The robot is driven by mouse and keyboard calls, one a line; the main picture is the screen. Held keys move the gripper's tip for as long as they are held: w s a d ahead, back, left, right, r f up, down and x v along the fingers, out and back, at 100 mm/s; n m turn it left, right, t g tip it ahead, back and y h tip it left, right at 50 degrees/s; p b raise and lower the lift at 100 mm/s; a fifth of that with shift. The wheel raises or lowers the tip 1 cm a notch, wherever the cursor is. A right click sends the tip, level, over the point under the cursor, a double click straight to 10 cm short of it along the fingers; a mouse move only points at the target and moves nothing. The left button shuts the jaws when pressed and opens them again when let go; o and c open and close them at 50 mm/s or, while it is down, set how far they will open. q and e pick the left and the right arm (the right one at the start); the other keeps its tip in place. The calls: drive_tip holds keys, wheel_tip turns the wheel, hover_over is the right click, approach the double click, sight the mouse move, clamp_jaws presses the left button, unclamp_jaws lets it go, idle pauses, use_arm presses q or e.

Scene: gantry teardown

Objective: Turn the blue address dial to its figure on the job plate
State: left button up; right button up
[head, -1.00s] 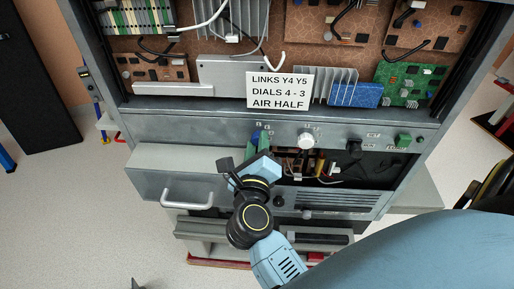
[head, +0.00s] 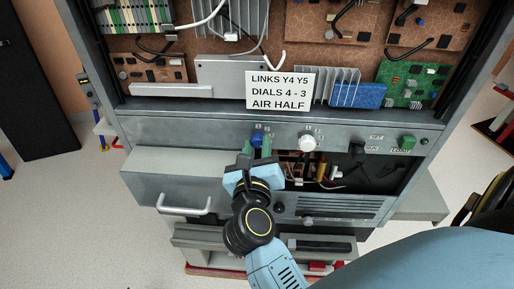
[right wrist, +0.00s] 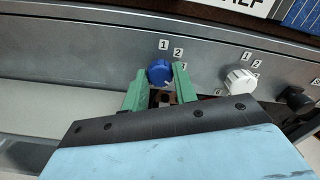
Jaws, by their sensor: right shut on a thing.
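The blue dial (head: 257,139) is on the grey front panel, left of a white dial (head: 307,143). In the right wrist view the blue dial (right wrist: 159,72) has small figure tags around it, 1 and 2 readable above. Its pointer setting is too small to tell. My right gripper (head: 255,146) has its green fingers (right wrist: 160,84) on either side of the blue dial, shut on it. The job plate (head: 280,91) reads "LINKS Y4 Y5", "DIALS 4 - 3", "AIR HALF". My left gripper is not in view.
Circuit boards and a blue heatsink (head: 357,95) fill the cabinet above the panel. An open bay with wires (head: 320,172) lies below the white dial. A drawer with a pale handle (head: 184,208) sticks out at left. A green button (head: 407,142) is at right.

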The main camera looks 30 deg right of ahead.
sight(258, 99)
drive_tip(key=o, duration=1)
drive_tip(key=shift+c, duration=0.2)
drive_tip(key=shift+r, duration=0.15)
wheel_tip(258, 99, up, 10)
drive_tip(key=p, duration=1)
